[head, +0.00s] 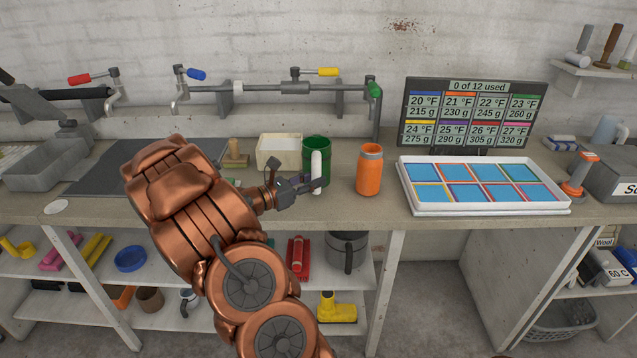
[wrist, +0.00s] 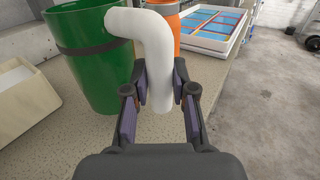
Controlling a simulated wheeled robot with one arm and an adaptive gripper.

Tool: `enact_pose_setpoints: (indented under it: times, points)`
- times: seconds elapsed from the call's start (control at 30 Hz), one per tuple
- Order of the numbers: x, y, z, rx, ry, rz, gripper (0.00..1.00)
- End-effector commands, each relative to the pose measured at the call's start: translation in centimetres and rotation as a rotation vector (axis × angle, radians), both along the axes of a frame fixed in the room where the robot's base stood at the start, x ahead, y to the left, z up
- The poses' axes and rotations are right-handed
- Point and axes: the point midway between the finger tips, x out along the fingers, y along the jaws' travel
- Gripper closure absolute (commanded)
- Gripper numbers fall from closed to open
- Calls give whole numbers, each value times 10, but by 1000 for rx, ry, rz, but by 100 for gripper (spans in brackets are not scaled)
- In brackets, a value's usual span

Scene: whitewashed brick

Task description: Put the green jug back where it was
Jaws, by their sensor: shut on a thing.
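The green jug (head: 309,152) has a white handle (head: 316,172) and stands upright at the workbench, left of an orange container. Whether its base touches the bench top I cannot tell. My gripper (head: 314,186) reaches it from the left and front and is shut on the white handle. In the wrist view the green jug (wrist: 95,50) is at the upper left, and its curved handle (wrist: 160,70) comes down between the two fingers of my gripper (wrist: 162,98). The lower end of the handle is partly between the fingers.
An orange container (head: 369,174) stands just right of the jug. A cream bin (head: 270,163) is close on its left. A white tray (head: 485,212) with blue compartments lies further right, below a display board (head: 475,86). Bare bench top (head: 345,205) lies in front.

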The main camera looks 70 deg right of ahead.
Motion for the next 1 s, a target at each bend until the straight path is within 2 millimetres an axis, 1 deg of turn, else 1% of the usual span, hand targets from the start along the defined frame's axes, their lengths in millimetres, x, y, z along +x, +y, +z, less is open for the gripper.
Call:
enact_pose_setpoints:
  times: [0.03, 0.1, 0.23, 0.37, 0.47, 0.73, 1.0]
  points:
    - [-2, -9, 1, 0, 0, -3, 100]
    - [-3, -18, 0, 0, 1, -2, 100]
    - [-3, -27, -2, -2, 1, 0, 100]
    - [-3, -28, -4, -1, 2, 1, 100]
    - [-3, -27, -10, -1, 3, 2, 100]
    - [-3, -27, -34, -1, 3, 1, 100]
    - [-3, -27, -37, -3, 1, 1, 100]
